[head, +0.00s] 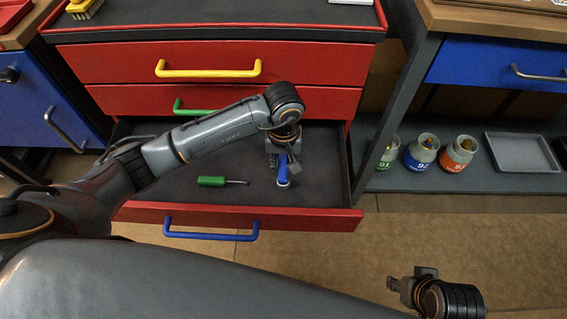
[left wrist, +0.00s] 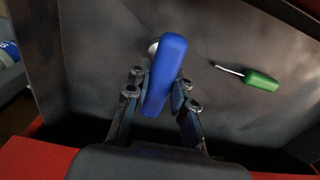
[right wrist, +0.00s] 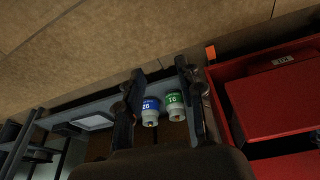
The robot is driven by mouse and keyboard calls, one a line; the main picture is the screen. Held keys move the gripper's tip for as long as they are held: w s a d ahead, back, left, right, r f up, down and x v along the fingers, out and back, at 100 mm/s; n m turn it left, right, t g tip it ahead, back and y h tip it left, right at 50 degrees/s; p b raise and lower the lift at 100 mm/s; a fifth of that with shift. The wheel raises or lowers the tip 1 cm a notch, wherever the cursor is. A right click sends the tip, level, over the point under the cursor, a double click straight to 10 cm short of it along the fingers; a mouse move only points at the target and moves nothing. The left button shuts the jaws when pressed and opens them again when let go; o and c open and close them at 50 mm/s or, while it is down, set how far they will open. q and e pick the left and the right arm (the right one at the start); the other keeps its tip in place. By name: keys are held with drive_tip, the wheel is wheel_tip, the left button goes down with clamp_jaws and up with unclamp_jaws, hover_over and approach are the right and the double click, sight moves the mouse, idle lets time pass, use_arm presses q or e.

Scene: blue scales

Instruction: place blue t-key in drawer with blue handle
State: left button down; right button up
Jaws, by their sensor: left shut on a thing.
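The drawer with the blue handle (head: 212,236) is pulled open; its dark floor (head: 235,150) shows. My left gripper (head: 285,165) is inside the drawer's outline, toward its right side. It is shut on the blue t-key (head: 283,172), whose blue grip also shows between the fingers in the left wrist view (left wrist: 166,75). A small pale metal part of the key shows beside the grip; the rest is hidden. I cannot tell whether the key touches the drawer floor. My right gripper (head: 395,284) is away at the lower right; in the right wrist view (right wrist: 160,78) its fingers are apart and empty.
A green screwdriver (head: 213,181) lies in the open drawer, left of the key. Above are red drawers with a yellow handle (head: 208,70) and a green handle. Several small canisters and a grey tray (head: 522,153) stand on the shelf at right. The floor at right is clear.

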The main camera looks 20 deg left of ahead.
use_arm(q)
drive_tip(key=shift+f, duration=0.1)
drive_tip(key=c, duration=1.1)
unclamp_jaws()
drive_tip(key=shift+c, duration=0.2)
use_arm(e)
drive_tip(key=shift+r, duration=0.25)
use_arm(q)
drive_tip(key=shift+r, duration=0.2)
wheel_tip(320, 180, up, 12)
drive_tip(key=p, duration=0.1)
drive_tip(key=shift+p, duration=0.4)
use_arm(e)
drive_tip(key=s+x, duration=0.1)
drive_tip(key=x, duration=0.5)
drive_tip(key=shift+f, duration=0.55)
use_arm(q)
drive_tip(key=shift+f, duration=0.1)
use_arm(e)
drive_tip(key=shift+a, duration=0.1)
